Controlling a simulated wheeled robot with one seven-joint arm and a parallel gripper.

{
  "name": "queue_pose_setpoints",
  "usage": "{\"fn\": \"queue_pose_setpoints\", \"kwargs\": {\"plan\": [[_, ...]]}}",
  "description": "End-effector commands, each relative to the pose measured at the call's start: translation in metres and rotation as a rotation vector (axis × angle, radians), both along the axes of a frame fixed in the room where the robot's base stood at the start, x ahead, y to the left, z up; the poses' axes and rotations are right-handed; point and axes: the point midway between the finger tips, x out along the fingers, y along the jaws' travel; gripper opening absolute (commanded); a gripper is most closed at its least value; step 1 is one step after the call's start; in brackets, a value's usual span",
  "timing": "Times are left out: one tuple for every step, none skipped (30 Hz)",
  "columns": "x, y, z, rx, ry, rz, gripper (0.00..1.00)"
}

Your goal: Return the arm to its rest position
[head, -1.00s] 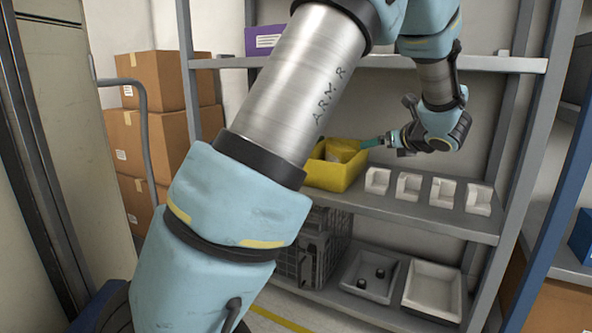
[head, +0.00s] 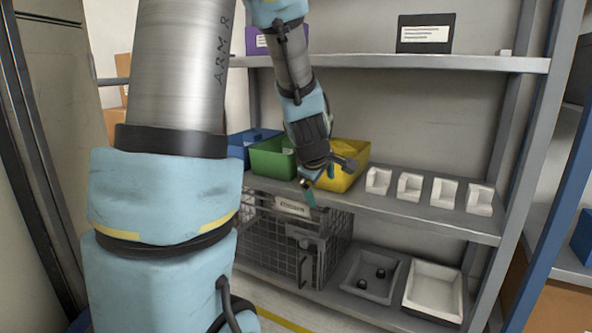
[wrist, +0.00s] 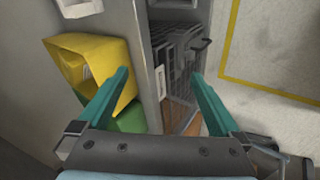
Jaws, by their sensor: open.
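My gripper (head: 309,190) hangs in front of the middle shelf's front edge in the head view, pointing down beside the yellow bin. In the wrist view its two teal fingers (wrist: 160,90) are spread wide apart with nothing between them. The arm reaches up from the lower left and bends back down to the gripper. The yellow bin (head: 352,178) stands on the middle shelf just behind and right of the gripper, partly covered by the wrist. It also shows at the left of the wrist view (wrist: 95,70).
Green (head: 270,160) and blue (head: 240,148) bins stand left of the yellow bin. Several white holders (head: 410,187) line the shelf to the right. Below are a wire crate (head: 300,250), a grey tray (head: 370,290) and a white tray (head: 433,290). Floor with a yellow line (wrist: 228,50) lies clear.

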Motion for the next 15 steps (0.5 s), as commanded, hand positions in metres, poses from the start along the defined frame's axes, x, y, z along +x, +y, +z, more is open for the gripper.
{"fn": "queue_pose_setpoints", "kwargs": {"plan": [[-0.022,0.022,-0.01,0.101,0.044,-0.126,1.0],[-0.035,0.033,-0.015,0.158,0.069,-0.207,1.0],[-0.052,0.046,-0.022,0.227,0.103,-0.309,1.0],[-0.064,0.055,-0.027,0.273,0.128,-0.381,1.0],[-0.076,0.063,-0.031,0.313,0.15,-0.449,1.0],[-0.09,0.074,-0.036,0.362,0.181,-0.532,1.0],[-0.101,0.082,-0.039,0.393,0.202,-0.591,1.0],[-0.111,0.09,-0.041,0.424,0.223,-0.649,1.0],[-0.124,0.1,-0.045,0.46,0.252,-0.722,1.0],[-0.134,0.107,-0.047,0.485,0.272,-0.776,1.0],[-0.144,0.115,-0.049,0.508,0.294,-0.826,1.0],[-0.156,0.124,-0.051,0.536,0.321,-0.894,1.0],[-0.166,0.131,-0.052,0.555,0.341,-0.946,1.0],[-0.166,0.131,-0.042,0.56,0.342,-0.959,1.0],[-0.164,0.129,-0.03,0.558,0.338,-0.953,1.0]]}}
